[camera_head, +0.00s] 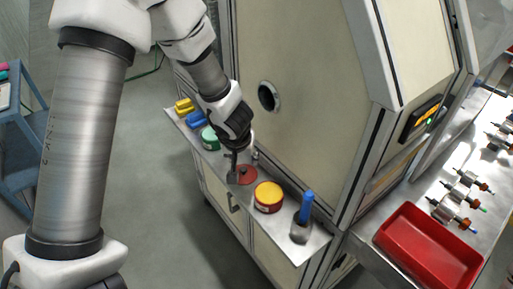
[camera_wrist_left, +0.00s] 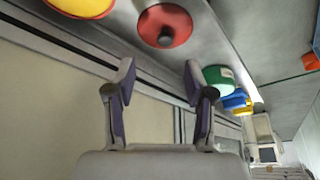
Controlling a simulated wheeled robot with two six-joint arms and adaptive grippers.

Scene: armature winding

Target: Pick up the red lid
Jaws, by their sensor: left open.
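The red lid (camera_head: 248,177) is a round disc with a dark knob, lying on the narrow metal shelf (camera_head: 277,222) in front of the cream machine. It also shows at the top of the left wrist view (camera_wrist_left: 178,25), beyond my fingertips. My left gripper (camera_head: 239,163) reaches down at the lid and partly covers it in the head view. In the left wrist view my left gripper (camera_wrist_left: 158,80) is open, with nothing between its two fingers, and the lid is apart from them. My right gripper is not in view.
A yellow and red round container (camera_head: 268,196) and a blue-handled tool in a holder (camera_head: 306,207) stand right of the lid. A green item (camera_head: 210,138), a blue one (camera_head: 195,119) and a yellow one (camera_head: 184,106) stand left. A red tray (camera_head: 428,250) lies on the right bench.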

